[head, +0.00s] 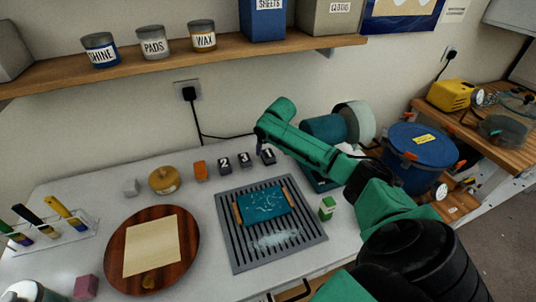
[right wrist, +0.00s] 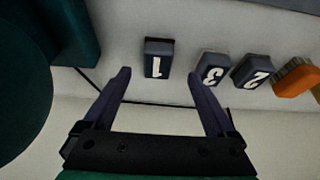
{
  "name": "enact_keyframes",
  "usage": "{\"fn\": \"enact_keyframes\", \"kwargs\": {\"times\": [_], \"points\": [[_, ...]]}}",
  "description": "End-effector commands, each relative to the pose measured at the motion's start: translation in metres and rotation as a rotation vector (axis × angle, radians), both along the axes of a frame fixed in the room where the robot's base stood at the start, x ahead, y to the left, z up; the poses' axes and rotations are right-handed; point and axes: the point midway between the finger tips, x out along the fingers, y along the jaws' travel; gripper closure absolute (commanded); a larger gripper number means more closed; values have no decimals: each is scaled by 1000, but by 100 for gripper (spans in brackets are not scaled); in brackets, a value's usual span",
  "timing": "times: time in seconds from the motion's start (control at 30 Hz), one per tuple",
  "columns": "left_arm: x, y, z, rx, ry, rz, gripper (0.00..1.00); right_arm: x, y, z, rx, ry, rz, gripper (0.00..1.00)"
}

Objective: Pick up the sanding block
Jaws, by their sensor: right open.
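Three small dark blocks with white numbers stand in a row at the back of the white table: block 2 (head: 224,163), block 3 (head: 245,160) and block 1 (head: 268,157). I cannot tell for certain which block is the sanding block. My right gripper (right wrist: 158,73) is open and empty. In the right wrist view block 1 (right wrist: 158,59) lies just beyond the gap between its fingertips, apart from them. Block 3 (right wrist: 209,68) and block 2 (right wrist: 250,71) are to the right. My left gripper is not in view.
An orange block (head: 200,170) and a yellow-brown round container (head: 164,180) stand left of the row. A slatted grey tray (head: 230,235) holds a teal piece (head: 264,204). A green block (head: 327,208) is right of it. A shelf (head: 130,66) with jars runs above.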

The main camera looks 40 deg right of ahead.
Motion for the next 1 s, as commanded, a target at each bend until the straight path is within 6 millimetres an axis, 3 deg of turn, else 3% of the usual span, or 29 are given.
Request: {"fn": "enact_keyframes", "kwargs": {"times": [0.2,0.27,0.57,0.67,0.8,0.83,1.0], "points": [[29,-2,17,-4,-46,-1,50,9,-8,-29,0,2,-3,9],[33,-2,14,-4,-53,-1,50,13,-9,-41,2,1,-1,9],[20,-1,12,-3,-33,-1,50,16,-10,-51,0,0,1,9],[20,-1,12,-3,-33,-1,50,16,-10,-51,0,0,0,39],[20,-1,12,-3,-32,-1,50,16,-10,-51,0,0,0,93],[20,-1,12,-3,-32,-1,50,16,-10,-51,0,1,0,100],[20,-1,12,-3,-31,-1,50,16,-10,-51,0,0,0,100]]}}
